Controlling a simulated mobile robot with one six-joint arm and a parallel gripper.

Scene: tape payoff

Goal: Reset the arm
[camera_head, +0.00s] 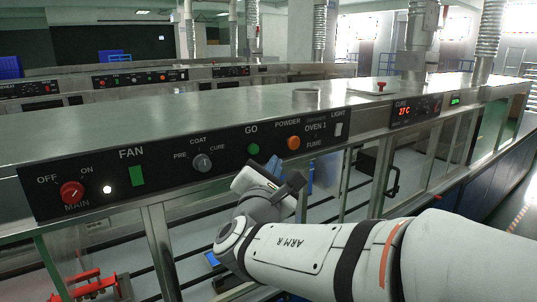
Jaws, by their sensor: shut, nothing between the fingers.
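My white and grey arm (310,250) reaches in from the lower right and bends up at the wrist. My gripper (296,182) is at its end, in front of the control panel (225,150), just below the orange POWDER button (293,143). Its dark fingers are shut and hold nothing. I cannot tell whether they touch the panel. The green GO button (253,149) is above and left of the gripper. The grey COAT knob (202,163) is farther left.
A red MAIN knob (72,194) and a green FAN switch (137,176) are at the panel's left. A white LIGHT switch (338,129) is at its right. Glass doors with a metal handle (393,182) are below. Red metal parts (92,286) are at the lower left.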

